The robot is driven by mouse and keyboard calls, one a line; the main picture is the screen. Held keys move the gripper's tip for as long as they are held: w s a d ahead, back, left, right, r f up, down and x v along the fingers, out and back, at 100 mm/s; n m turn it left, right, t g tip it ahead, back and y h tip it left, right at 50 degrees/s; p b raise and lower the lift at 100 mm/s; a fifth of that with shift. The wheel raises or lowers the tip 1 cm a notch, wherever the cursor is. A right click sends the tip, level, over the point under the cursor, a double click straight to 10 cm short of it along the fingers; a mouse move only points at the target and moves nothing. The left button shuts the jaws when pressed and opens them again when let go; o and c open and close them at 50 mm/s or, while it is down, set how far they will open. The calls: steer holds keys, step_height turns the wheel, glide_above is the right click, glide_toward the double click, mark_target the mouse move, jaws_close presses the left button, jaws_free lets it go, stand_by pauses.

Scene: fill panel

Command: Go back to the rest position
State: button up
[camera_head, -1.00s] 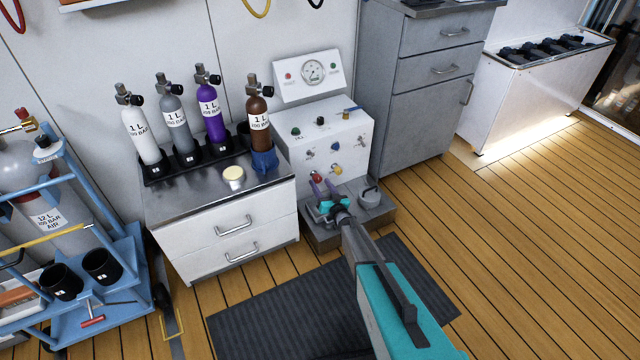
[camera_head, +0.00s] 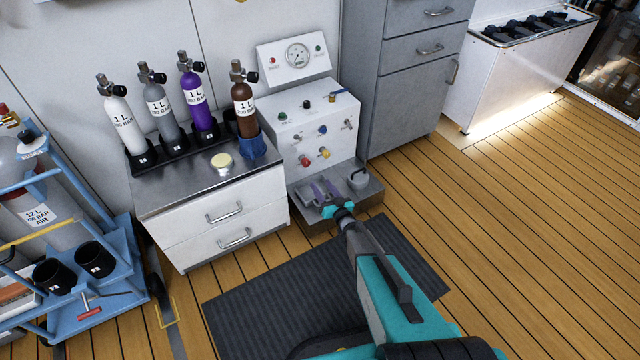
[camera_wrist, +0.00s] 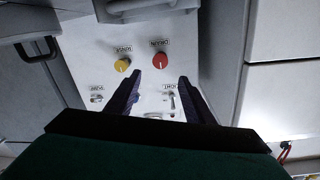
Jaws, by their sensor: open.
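My gripper (camera_head: 324,192) is open, with its two purple fingers apart and nothing seen between them. In the head view it is in front of the lower part of the white fill panel (camera_head: 332,121), over the grey step at its foot. In the wrist view my gripper (camera_wrist: 158,92) points at the panel face (camera_wrist: 150,58), with a yellow knob (camera_wrist: 122,65) and a red knob (camera_wrist: 172,56) beyond the fingertips. Whether the fingers touch the panel cannot be told, but they look apart from it.
A steel-topped drawer cabinet (camera_head: 232,208) with several small cylinders stands left of the panel. A grey cabinet (camera_head: 405,95) stands right. A blue cylinder rack (camera_head: 100,310) is at far left. The wooden floor at right is clear.

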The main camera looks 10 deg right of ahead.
steer(key=shift+s, duration=0.1)
stand_by(0.5)
steer(key=s+a+r+m+g+h+p, duration=0.1)
steer(key=s+a+r+p, duration=0.15)
steer(key=r+p, duration=0.35)
steer(key=s+a+r+g+p, duration=0.1)
steer(key=s+a+r+p, duration=0.15)
steer(key=r+p, duration=0.3)
steer(key=s+d+f+m+g+h+p, duration=0.15)
steer(key=s+g+p, duration=0.35)
steer(key=s, duration=0.8)
steer(key=s+d+f+n+g+h+p, duration=0.1)
steer(key=s+d+g+h+p, duration=0.15)
steer(key=s+g, duration=0.7)
steer(key=s+a+r+n+g, duration=0.1)
steer(key=s+r+g, duration=0.1)
steer(key=s, duration=1.1)
steer(key=s+a+r+g, duration=0.1)
steer(key=s+r+g, duration=0.2)
steer(key=s, duration=1)
steer(key=shift+s+a+n+g+p, duration=0.15)
steer(key=shift+a+n+g+p, duration=0.2)
steer(key=shift+g+p, duration=0.15)
